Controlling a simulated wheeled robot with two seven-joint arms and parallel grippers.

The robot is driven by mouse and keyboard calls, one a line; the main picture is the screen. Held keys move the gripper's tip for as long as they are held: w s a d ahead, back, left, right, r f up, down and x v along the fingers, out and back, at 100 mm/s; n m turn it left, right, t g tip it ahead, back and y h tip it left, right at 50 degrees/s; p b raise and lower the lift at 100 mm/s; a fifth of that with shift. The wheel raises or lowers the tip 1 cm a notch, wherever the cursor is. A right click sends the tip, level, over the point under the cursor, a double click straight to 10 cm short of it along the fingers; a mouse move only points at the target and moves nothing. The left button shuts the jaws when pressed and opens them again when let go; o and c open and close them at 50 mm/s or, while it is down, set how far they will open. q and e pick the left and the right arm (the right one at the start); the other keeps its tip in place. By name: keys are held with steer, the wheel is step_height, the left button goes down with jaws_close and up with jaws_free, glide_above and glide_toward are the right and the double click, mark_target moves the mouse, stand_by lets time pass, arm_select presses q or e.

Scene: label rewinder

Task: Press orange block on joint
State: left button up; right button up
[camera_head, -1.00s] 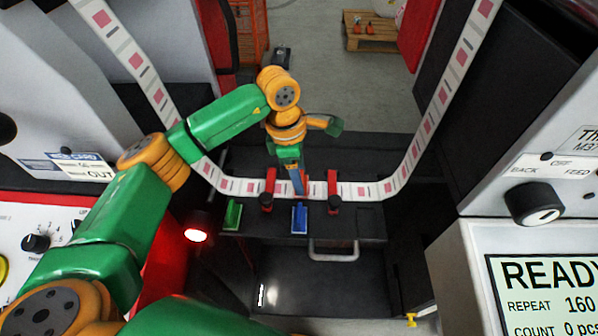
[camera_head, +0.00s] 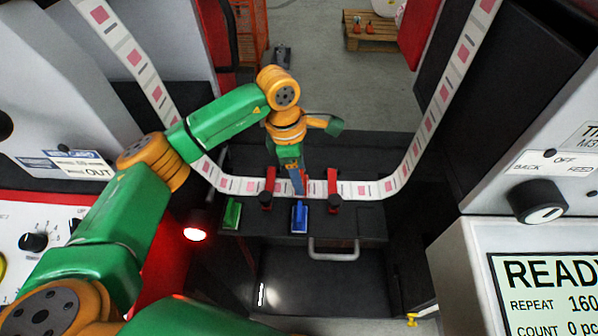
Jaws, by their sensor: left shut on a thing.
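The printed label web (camera_head: 360,189) hangs in a U shape and runs flat across a black splice table (camera_head: 345,222) between two red clamps, the left one (camera_head: 267,192) and the right one (camera_head: 333,190). My left gripper (camera_head: 299,190) points down at the web between the clamps, shut on a narrow thing with orange and blue on it, taken as the orange block (camera_head: 297,180). Its lower end is at the web; I cannot tell whether it touches. The joint is hidden under the gripper. My right gripper is not in view.
A green block (camera_head: 232,213) and a blue block (camera_head: 299,217) stand at the table's front. A metal handle (camera_head: 333,249) sits below. The rewinder display (camera_head: 545,290) reads READY at right.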

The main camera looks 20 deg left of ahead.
arm_select(q)
steer(key=shift+s+f+b, duration=0.1)
steer(key=shift+f+b, duration=0.4)
stand_by(1.2)
steer(key=shift+r+p, duration=1.9)
steer(key=shift+r, duration=0.65)
step_height(320, 180, up, 3)
steer(key=shift+p, duration=1.05)
